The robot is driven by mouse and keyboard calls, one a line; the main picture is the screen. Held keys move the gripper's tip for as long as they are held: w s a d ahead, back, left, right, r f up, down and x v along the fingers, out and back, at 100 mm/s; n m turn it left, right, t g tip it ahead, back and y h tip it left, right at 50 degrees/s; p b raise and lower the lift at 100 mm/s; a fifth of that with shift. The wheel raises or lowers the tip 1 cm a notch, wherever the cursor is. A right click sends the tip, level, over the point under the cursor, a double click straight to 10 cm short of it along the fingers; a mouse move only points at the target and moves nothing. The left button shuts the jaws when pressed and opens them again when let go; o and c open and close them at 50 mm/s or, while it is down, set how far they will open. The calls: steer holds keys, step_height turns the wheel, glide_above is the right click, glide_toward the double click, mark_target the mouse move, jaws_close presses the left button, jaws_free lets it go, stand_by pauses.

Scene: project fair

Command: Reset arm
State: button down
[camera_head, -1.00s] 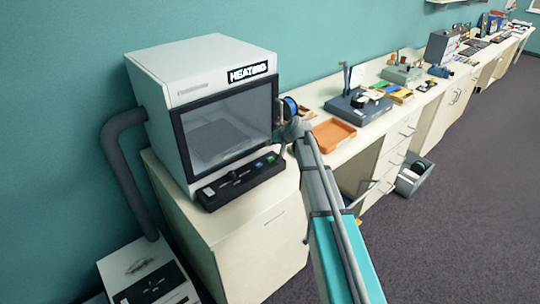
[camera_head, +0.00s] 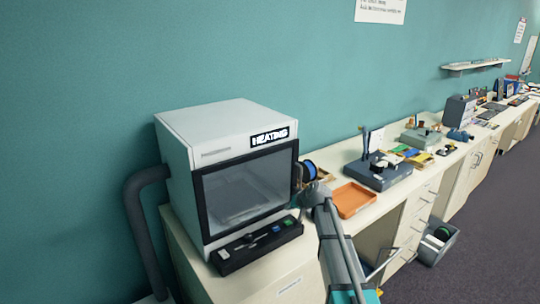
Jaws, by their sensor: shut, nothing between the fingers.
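My arm reaches up from the bottom edge, right of centre, in the head view. Its end, with my gripper (camera_head: 299,178), is beside the right front edge of a white heating machine (camera_head: 222,127). The gripper is small and partly hidden by my wrist. It looks shut, with nothing seen held in it. The machine has a dark-framed window door (camera_head: 248,190), which looks closed, and a black control panel (camera_head: 256,245) below it. Whether the gripper touches the machine cannot be told.
A blue-and-black spool (camera_head: 310,170) stands just behind my gripper. An orange tray (camera_head: 353,199) and a dark grey device (camera_head: 377,176) are on the counter to the right. Floor at the right is clear.

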steer(key=s+d+f+g+h, duration=0.1)
steer(key=s+d+g+h, duration=0.1)
steer(key=s, duration=0.9)
steer(key=s+d+f+g+h, duration=0.2)
steer(key=s, duration=0.9)
steer(key=s+d+f+n+g+h, duration=0.1)
steer(key=s+d+f+g, duration=0.1)
steer(key=s, duration=1)
steer(key=shift+d+f+g+h, duration=0.2)
steer(key=shift+d+g+h, duration=0.05)
steer(key=shift+g+h, duration=0.15)
stand_by(4.2)
